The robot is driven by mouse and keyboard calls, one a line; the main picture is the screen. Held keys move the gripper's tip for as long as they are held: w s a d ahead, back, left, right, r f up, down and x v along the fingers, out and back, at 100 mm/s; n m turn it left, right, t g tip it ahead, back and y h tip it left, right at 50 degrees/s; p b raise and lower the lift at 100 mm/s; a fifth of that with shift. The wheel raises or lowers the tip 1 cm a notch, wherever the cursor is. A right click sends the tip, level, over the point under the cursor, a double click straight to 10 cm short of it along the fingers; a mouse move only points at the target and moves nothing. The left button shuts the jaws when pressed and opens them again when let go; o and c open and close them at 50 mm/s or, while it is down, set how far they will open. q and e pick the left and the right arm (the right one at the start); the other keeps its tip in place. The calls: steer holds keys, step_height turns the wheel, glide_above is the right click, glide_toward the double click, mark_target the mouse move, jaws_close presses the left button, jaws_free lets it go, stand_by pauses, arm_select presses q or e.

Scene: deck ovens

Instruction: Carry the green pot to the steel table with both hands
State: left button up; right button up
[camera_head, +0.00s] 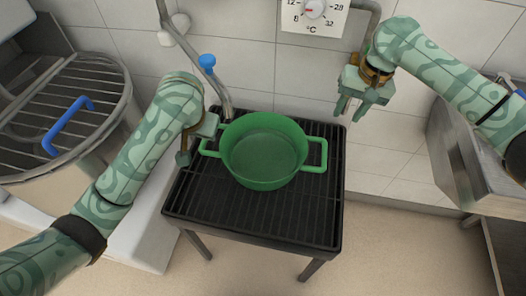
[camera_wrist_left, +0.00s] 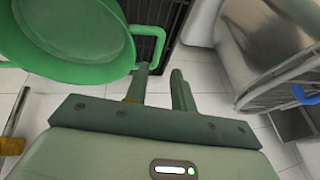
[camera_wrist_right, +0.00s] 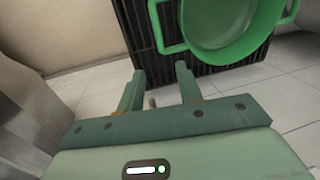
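The green pot (camera_head: 264,152) stands upright on a black slatted stand (camera_head: 250,222), with a loop handle on its left and right sides. My left gripper (camera_head: 195,146) is beside the left handle. In the left wrist view, the open fingers (camera_wrist_left: 160,82) are just short of that handle (camera_wrist_left: 150,32); I cannot tell if they touch it. My right gripper (camera_head: 351,108) is open and empty, raised behind and right of the pot. In the right wrist view, a pot handle (camera_wrist_right: 163,30) lies beyond its fingers (camera_wrist_right: 158,80). A steel surface (camera_head: 490,182) shows at the right edge, possibly the steel table.
A round steel vessel (camera_head: 100,150) with a grate and a blue handle (camera_head: 66,124) stands at the left. A pipe with a blue knob (camera_head: 207,62) and a temperature dial (camera_head: 314,12) are by the tiled wall. Floor is clear in front of the stand.

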mark_target(203, 143)
steer(key=shift+f, duration=0.1)
